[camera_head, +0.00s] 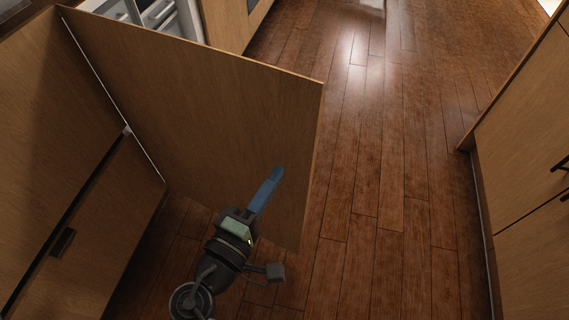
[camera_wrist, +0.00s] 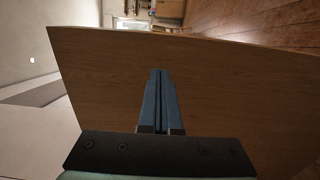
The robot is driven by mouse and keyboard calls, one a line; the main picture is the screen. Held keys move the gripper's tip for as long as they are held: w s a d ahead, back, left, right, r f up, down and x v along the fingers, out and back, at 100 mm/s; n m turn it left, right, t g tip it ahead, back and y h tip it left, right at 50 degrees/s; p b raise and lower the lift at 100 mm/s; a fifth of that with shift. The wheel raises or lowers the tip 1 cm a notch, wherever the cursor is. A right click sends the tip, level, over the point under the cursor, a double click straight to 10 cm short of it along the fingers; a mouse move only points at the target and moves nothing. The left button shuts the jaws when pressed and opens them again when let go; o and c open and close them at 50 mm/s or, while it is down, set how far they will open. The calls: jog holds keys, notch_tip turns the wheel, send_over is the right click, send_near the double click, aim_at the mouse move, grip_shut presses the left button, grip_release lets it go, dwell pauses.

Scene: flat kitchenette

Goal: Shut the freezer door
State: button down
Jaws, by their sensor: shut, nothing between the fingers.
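The freezer door (camera_head: 215,120) is a wide wooden panel. It stands open, swung out from the cabinet front on the left over the floor. Behind its top edge, white shelves or drawers of the open compartment (camera_head: 150,14) show in part. My gripper (camera_head: 277,172) has blue fingers, is shut and empty, and is in front of the door's outer face, near its free edge. In the wrist view the shut fingers (camera_wrist: 161,72) point along or toward the wooden door (camera_wrist: 225,85), which fills most of the picture. I cannot tell whether the fingertips touch it.
A wooden cabinet front (camera_head: 65,160) with a dark handle stands at the left. Another cabinet (camera_head: 525,150) with dark handles stands at the right. Open wooden floor (camera_head: 385,170) lies between the door's free edge and the right cabinet.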

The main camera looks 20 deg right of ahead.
aim_at(292, 152)
jog(key=shift+b+x, duration=0.35)
jog(key=shift+x, duration=1.8)
